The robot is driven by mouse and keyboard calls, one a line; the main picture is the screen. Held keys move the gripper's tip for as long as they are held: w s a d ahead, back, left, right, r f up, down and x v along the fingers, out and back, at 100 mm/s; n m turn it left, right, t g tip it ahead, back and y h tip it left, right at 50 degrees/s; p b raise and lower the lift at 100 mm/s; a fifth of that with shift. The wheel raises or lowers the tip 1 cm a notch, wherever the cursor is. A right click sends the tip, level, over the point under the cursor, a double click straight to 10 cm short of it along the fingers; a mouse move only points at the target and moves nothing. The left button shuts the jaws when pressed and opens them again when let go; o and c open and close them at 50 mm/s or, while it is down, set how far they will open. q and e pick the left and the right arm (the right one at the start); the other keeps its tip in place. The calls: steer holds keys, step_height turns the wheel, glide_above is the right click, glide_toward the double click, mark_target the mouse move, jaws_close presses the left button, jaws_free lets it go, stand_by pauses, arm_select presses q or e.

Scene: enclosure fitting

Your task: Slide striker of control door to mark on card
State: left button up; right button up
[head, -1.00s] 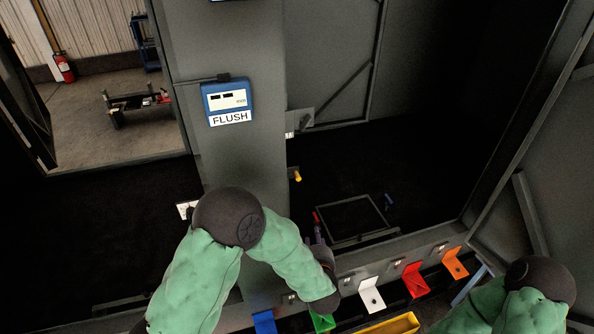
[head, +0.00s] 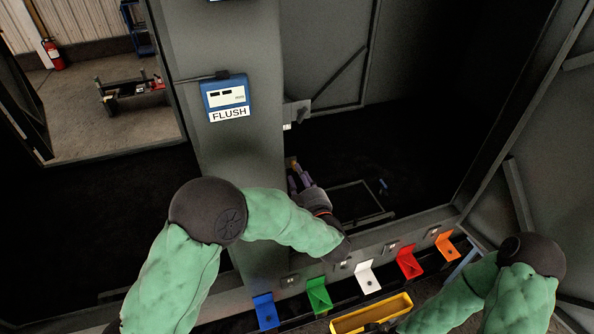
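My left gripper (head: 297,177) reaches up to the right edge of the grey post (head: 240,150). Its fingertips are at a small yellow-tipped part (head: 295,163) on that edge, likely the striker, which they mostly cover. I cannot tell whether they are closed on it. A small white patch (head: 287,127), possibly the card, shows above it on the post's edge; no mark can be made out. A blue display box (head: 226,97) with a FLUSH label is on the post's face. My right gripper (head: 380,326) is low, by the yellow tray, and too dark to read.
Blue (head: 265,311), green (head: 319,295), white (head: 367,277), red (head: 408,262) and orange (head: 446,246) brackets line the front sill. A yellow tray (head: 372,314) is below them. Grey door panels (head: 335,60) stand behind and at the right. The dark opening right of the post is mostly free.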

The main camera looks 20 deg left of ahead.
arm_select(q)
steer(key=shift+x, duration=1.35)
jaws_close()
steer(key=shift+d, duration=0.1)
